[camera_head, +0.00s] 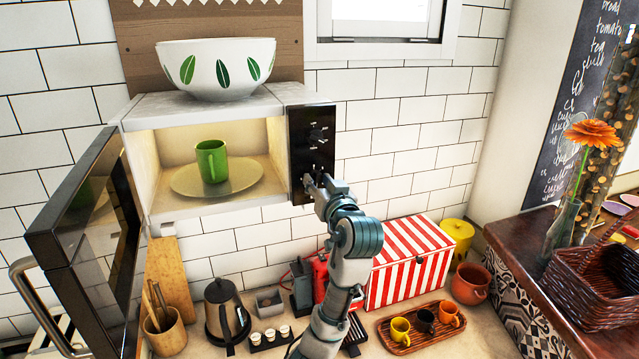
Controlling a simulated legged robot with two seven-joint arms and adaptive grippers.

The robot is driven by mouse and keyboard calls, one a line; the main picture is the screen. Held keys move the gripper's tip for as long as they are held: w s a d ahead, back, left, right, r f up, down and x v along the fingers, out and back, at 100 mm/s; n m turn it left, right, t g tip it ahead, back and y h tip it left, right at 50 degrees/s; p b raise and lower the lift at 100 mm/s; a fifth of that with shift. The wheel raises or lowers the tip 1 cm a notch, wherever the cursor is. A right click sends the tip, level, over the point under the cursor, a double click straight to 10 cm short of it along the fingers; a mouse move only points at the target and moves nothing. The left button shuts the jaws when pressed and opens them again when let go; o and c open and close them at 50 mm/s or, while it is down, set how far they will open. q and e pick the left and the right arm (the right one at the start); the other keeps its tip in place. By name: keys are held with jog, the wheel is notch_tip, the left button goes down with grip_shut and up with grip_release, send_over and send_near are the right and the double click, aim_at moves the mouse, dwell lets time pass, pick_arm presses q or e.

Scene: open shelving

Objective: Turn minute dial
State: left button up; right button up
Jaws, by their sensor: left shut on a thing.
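The microwave (205,215) is wall-mounted and its door (95,235) hangs open to the left. Its black control panel (298,140) is on the right side, with an upper dial (318,131) showing. My left gripper (313,184) is at the lower part of this panel, with its fingers shut on the lower dial, which they mostly hide. I cannot read which dial is the minute dial. A green mug (211,160) stands on the plate (250,178) inside the lit microwave. My right gripper is not in view.
A white bowl with green leaves (215,68) stands on top of the microwave. Below are a kettle (222,312), a red-striped box (412,262) and a tray of cups (430,338). The wall right of the panel is clear.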

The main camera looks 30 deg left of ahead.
pick_arm(q)
jog(key=shift+n+b, duration=0.5)
jog(key=shift+n, duration=0.3)
jog(key=o, duration=0.8)
jog(key=shift+c, duration=0.2)
jog(key=o, duration=0.4)
jog(key=shift+w, duration=0.1)
jog(key=shift+d, duration=0.1)
jog(key=v, duration=1.2)
jog(key=shift+f, duration=0.1)
